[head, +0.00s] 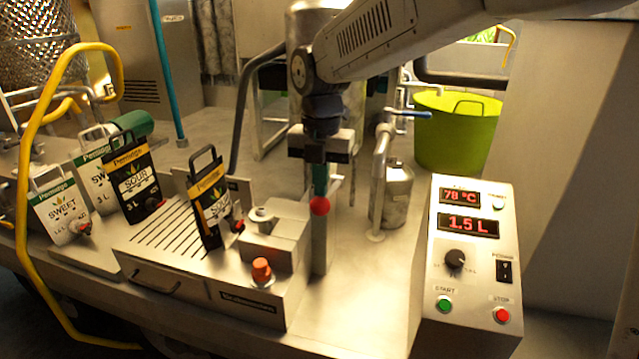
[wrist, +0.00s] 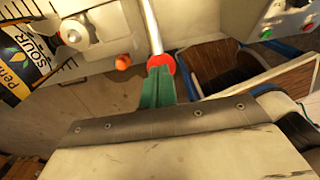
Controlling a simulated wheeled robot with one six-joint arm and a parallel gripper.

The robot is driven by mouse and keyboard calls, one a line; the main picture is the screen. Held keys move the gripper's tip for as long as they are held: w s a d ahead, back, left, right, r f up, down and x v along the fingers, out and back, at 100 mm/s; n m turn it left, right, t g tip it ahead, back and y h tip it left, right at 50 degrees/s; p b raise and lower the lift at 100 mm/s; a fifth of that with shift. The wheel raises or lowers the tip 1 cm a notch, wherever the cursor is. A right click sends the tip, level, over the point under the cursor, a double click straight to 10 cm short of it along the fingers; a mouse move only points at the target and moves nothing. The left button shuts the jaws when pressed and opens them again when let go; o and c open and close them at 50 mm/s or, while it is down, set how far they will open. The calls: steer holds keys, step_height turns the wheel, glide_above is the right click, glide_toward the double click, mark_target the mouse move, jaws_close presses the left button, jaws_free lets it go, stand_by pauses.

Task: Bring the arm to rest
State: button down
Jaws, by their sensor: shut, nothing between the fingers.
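My gripper (head: 320,185) hangs pointing down over the metal bench, near the middle of the head view. Its green fingers are closed together with nothing held between them. In the wrist view, the closed fingers (wrist: 158,85) show at the centre. A red ball knob (head: 320,206) on a metal rod is right at the fingertips, and it also shows in the wrist view (wrist: 160,64). I cannot tell whether the fingers touch it. My arm reaches in from the upper right of the head view.
A filling block with an orange button (head: 262,268) and a black SOUR pouch (head: 210,205) stand left of my gripper. More pouches stand farther left. A control panel (head: 468,255) reading 78 °C and 1.5 L, a steel canister (head: 397,192) and a green tub (head: 455,135) are to the right.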

steer(key=s+d+r+m, duration=0.2)
steer(key=s+d+m, duration=0.5)
steer(key=d+m, duration=0.1)
steer(key=s+d+r+m, duration=0.3)
steer(key=s+d+m, duration=0.4)
steer(key=d+m, duration=0.1)
steer(key=s+d+f+m, duration=0.2)
steer(key=s+d+m, duration=0.1)
steer(key=s+m, duration=0.4)
steer(key=s+d+f+m+t, duration=0.1)
steer(key=s+d+f+m, duration=0.1)
steer(key=s+m, duration=0.5)
steer(key=shift+s+d+f+m, duration=0.15)
steer(key=shift+d+f+m, duration=0.2)
steer(key=shift+d+m, duration=0.55)
